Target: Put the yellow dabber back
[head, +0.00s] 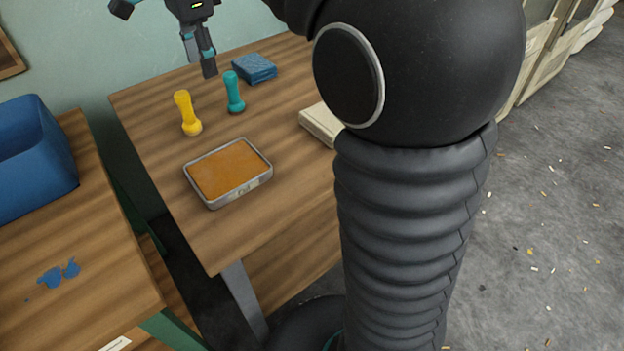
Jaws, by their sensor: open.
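The yellow dabber (187,113) stands upright on the wooden table, left of a teal dabber (234,93). A shallow metal tray (265,177) filled with an orange-brown surface lies in front of them. My gripper (168,40) is at the top of the head view, above the back of the table. One finger points down and another part reaches out to the left. It is open, and I see nothing held in it. It is apart from both dabbers. The top of my gripper is cut off by the picture edge.
A folded blue cloth (254,68) lies at the back of the table. A pale block-like object (319,124) is partly hidden behind my arm. A second wooden table (75,250) at the left bears a blue bin (35,165) and blue splotches (58,273). The table's front is clear.

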